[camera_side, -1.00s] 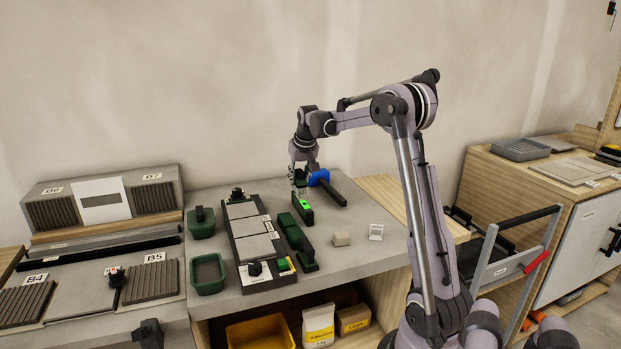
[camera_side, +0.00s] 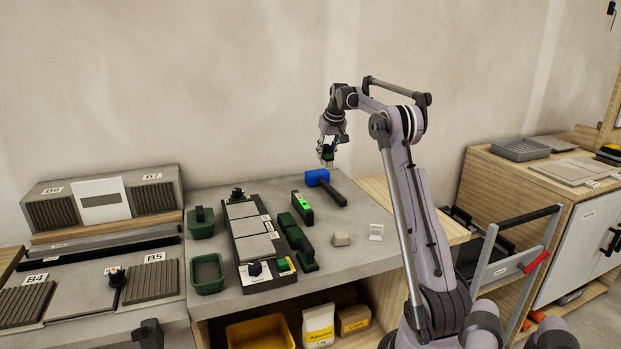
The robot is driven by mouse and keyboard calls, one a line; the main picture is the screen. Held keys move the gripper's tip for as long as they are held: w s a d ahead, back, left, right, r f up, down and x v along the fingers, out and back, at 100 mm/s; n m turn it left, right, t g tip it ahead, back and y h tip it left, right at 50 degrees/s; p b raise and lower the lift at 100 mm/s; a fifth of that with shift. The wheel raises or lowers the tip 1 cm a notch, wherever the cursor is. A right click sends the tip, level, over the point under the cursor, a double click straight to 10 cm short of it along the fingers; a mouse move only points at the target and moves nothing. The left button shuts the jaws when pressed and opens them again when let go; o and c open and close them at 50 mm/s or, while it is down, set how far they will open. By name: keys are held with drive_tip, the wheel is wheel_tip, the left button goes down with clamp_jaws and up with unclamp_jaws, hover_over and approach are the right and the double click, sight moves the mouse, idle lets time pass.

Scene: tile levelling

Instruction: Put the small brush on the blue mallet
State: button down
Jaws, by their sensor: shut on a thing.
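The blue mallet (camera_side: 317,177) lies on the grey worktop, with its blue head toward the back and its dark handle running to the front right. My gripper (camera_side: 327,150) is above the mallet head, a little to its right in the picture. It is shut on a small dark green thing with a paler lower edge, which looks like the small brush (camera_side: 328,157). The brush is mostly hidden by the fingers. A gap shows between it and the mallet.
A green spirit level (camera_side: 303,207) stands left of the mallet.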

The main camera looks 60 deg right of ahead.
drive_tip(key=shift+d, duration=0.4)
drive_tip(key=shift+d+f, duration=0.15)
drive_tip(key=shift+f, duration=0.2)
hover_over(327, 185)
drive_tip(key=shift+s+f, duration=0.15)
drive_tip(key=shift+f, duration=3.55)
drive_tip(key=c, duration=1)
unclamp_jaws()
drive_tip(key=shift+f, duration=0.15)
